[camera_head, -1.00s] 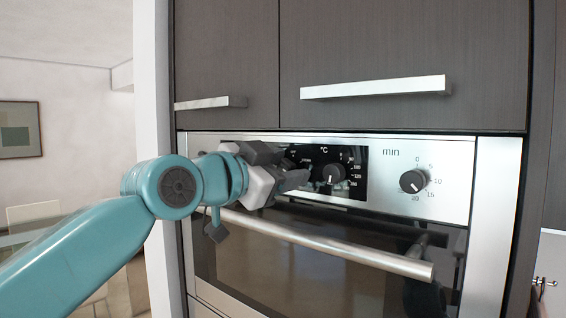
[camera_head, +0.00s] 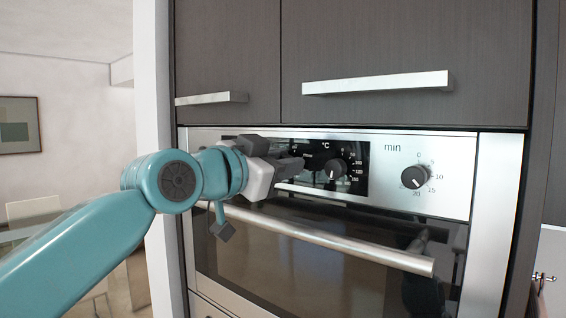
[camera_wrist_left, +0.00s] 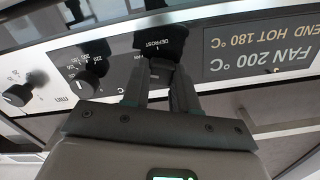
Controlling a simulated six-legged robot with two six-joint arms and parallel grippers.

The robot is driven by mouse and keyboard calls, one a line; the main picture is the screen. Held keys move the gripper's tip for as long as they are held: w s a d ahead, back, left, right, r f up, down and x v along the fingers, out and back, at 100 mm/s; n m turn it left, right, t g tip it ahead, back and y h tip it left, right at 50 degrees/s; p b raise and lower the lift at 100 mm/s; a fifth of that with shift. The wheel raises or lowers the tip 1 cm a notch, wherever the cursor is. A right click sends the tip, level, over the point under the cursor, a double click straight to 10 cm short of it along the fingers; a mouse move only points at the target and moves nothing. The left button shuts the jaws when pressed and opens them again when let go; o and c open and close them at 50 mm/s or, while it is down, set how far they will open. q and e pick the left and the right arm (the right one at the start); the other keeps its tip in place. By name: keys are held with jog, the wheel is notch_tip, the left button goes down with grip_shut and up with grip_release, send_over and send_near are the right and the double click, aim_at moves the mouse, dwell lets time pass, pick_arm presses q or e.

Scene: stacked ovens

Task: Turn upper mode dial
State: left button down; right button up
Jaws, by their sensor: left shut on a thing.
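My left gripper (camera_head: 292,164) is at the left part of the upper oven's control panel (camera_head: 452,170). Its fingers are shut on the mode dial, which the gripper hides in the head view. In the left wrist view the dark mode dial (camera_wrist_left: 160,48) shows only in part between the fingertips of the left gripper (camera_wrist_left: 160,72), close to the word DEFROST. My right gripper is not in view.
The temperature dial (camera_head: 335,169) is just right of the gripper, and the minute dial (camera_head: 413,177) is farther right. The oven's bar handle (camera_head: 330,240) runs below the panel. A cabinet handle (camera_head: 375,84) juts out above.

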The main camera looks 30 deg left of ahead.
pick_arm(q)
jog(key=shift+a+f+n+p, duration=0.1)
jog(key=shift+n+p, duration=0.7)
jog(key=shift+n, duration=2.85)
jog(key=shift+a+f+n+p, duration=0.15)
jog(key=shift+n+p, duration=0.6)
jog(key=shift+n, duration=2.85)
jog(key=shift+d+f+n+p, duration=0.1)
jog(key=shift+n+p, duration=0.7)
jog(key=shift+n, duration=2.85)
jog(key=shift+w+f, duration=0.1)
jog(key=c, duration=1.1)
grip_release()
jog(key=shift+o, duration=1.1)
jog(key=shift+s+a+r, duration=0.1)
jog(key=shift+s+r, duration=0.1)
